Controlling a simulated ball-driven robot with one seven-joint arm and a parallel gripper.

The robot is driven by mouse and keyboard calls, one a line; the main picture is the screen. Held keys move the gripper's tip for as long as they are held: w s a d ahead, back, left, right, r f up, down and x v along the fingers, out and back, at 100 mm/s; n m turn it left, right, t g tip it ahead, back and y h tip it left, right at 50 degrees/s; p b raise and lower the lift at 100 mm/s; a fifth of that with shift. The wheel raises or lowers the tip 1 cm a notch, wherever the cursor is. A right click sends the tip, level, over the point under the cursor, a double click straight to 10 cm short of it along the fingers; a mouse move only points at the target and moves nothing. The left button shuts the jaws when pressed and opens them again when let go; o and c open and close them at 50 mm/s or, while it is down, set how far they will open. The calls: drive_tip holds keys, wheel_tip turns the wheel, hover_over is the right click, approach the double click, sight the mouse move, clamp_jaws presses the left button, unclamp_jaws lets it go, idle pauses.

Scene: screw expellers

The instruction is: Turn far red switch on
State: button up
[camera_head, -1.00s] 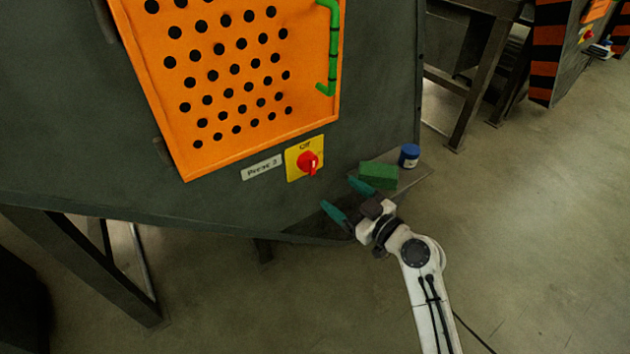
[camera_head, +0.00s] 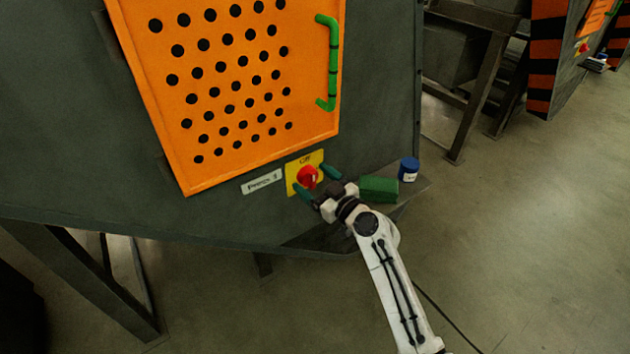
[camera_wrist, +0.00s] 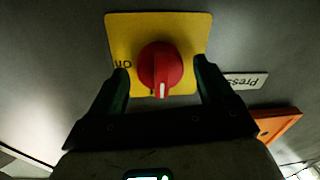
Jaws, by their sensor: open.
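A red rotary switch (camera_head: 307,176) sits on a yellow plate (camera_head: 292,180) on the grey machine, beside a white "Press" label. In the wrist view the red knob (camera_wrist: 161,68) is centred on its yellow plate (camera_wrist: 196,27), and a white mark shows on the knob's lower side. My gripper (camera_head: 317,184) is open at the switch. In the wrist view its green fingers (camera_wrist: 161,82) stand to either side of the knob with gaps, so it is not gripped. Another small red switch (camera_head: 584,47) shows on a distant machine at the upper right.
An orange perforated door (camera_head: 225,150) with a green handle (camera_head: 333,65) is above the switch. A small shelf (camera_head: 418,188) right of my gripper holds a green block (camera_head: 379,189) and a blue jar (camera_head: 408,169). Open floor lies to the right.

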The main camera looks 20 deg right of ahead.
drive_tip(key=shift+c, duration=0.3)
drive_tip(key=c, duration=1)
drive_tip(key=shift+o, duration=0.2)
